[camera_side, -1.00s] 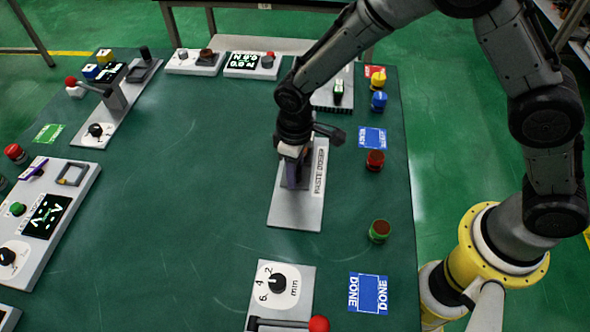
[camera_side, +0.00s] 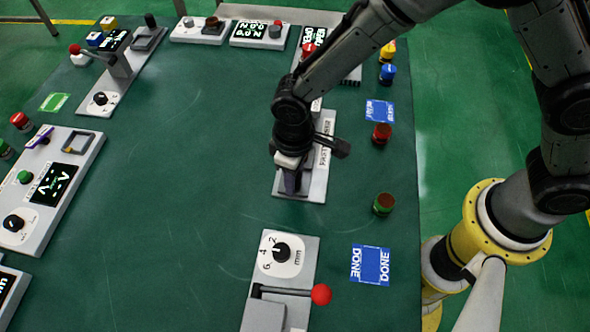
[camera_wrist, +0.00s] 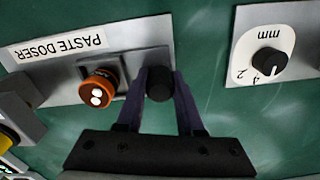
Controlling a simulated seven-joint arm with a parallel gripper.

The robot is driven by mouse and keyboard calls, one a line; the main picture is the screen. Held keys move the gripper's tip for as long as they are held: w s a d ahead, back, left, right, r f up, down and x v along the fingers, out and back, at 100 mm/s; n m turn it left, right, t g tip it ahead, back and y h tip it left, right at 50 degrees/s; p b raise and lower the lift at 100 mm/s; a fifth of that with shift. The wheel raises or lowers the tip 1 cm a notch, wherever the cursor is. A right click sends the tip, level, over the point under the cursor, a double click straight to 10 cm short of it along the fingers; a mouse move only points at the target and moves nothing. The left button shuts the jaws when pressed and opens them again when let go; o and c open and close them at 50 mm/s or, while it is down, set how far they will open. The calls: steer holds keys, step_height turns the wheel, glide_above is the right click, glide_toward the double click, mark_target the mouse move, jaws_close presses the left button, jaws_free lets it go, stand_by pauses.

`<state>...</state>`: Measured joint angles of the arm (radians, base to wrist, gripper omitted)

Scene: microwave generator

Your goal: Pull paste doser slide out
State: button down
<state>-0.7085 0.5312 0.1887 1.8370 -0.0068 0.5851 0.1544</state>
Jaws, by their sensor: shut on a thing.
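The paste doser (camera_side: 322,150) is a pale grey plate with a "PASTE DOSER" label, in the middle right of the side view under my arm. It also shows upside down in the wrist view (camera_wrist: 58,86), with a brown-orange round part (camera_wrist: 98,90) bearing two white dots in a dark grey holder. A dark round knob (camera_wrist: 159,84), seemingly the slide's handle, is at that holder's right end. My gripper (camera_wrist: 160,95) is shut on this dark knob, with a purple finger on each side. In the side view the gripper (camera_side: 291,184) hides much of the doser.
A panel with a "mm" dial (camera_side: 281,253) and a red-knobbed lever (camera_side: 320,294) stands in front of the doser. The table (camera_side: 190,190) is clear to the left.

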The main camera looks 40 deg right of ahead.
steer(key=c, duration=0.8)
jaws_free()
steer(key=shift+s+a+r, duration=0.1)
steer(key=shift+s+a, duration=0.1)
steer(key=shift+a, duration=0.1)
steer(key=shift+o, duration=1.3)
steer(key=shift+d, duration=0.1)
step_height(320, 180, up, 14)
